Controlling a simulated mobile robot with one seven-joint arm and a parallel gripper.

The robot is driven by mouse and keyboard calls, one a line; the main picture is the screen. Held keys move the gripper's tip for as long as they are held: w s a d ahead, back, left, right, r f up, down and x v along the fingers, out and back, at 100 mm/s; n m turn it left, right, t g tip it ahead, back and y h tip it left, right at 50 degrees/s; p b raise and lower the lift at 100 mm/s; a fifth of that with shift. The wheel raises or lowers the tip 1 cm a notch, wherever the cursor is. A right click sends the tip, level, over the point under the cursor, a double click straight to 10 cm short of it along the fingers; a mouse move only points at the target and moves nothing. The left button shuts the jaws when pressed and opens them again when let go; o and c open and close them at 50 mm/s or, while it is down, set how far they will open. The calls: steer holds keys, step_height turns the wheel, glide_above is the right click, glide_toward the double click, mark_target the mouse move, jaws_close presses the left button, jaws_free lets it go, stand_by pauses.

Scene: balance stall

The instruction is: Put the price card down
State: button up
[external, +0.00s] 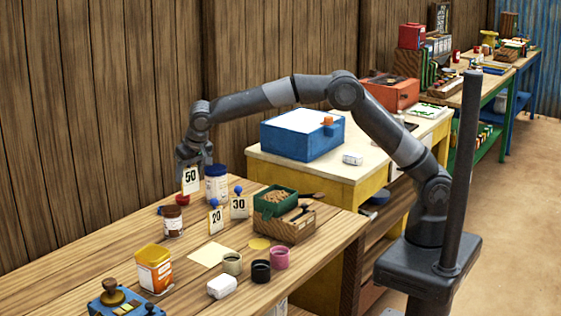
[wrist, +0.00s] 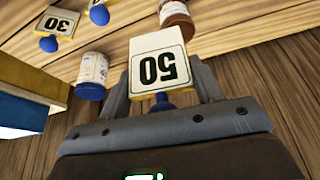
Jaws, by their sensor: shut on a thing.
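The price card marked 50 (external: 191,181) hangs upright below my gripper (external: 195,158) near the table's back edge. In the wrist view the card (wrist: 160,62) shows its 50 upside down, and its blue knob (wrist: 163,101) sits between the fingers of my gripper (wrist: 163,92). The gripper is shut on the card. Whether the card's lower edge touches the table cannot be told. Two similar cards with blue knobs, 20 (external: 215,218) and 30 (external: 239,206), stand to the right.
A white jar with a blue lid (external: 217,186) stands close right of the held card; a brown jar (external: 173,224) is in front. A small red item (external: 188,203) shows just below the card. The wooden table (external: 95,262) has bare room at the left.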

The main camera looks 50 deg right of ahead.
steer(key=d+m+g+h, duration=0.25)
steer(key=d+m, duration=0.65)
steer(key=d, duration=1.7)
steer(key=s+d+m+g+h, duration=0.1)
steer(key=s+d+m, duration=0.3)
steer(key=d, duration=0.5)
steer(key=s+d+m+g+h, duration=0.1)
steer(key=s+d+m, duration=0.3)
steer(key=d, duration=0.5)
steer(key=shift+y, duration=0.35)
steer(key=shift+w+a+f, duration=0.85)
steer(key=shift+a+f, duration=0.95)
steer(key=shift+f, duration=0.85)
steer(key=shift+w+a+f, duration=0.9)
steer(key=shift+a+f, duration=0.85)
steer(key=shift+f, duration=0.95)
steer(key=shift+w+a+f, duration=0.85)
steer(key=shift+a+f, duration=0.95)
steer(key=shift+f, duration=0.85)
steer(key=shift+f, duration=0.1)
steer(key=o, duration=0.9)
steer(key=shift+o, duration=0.2)
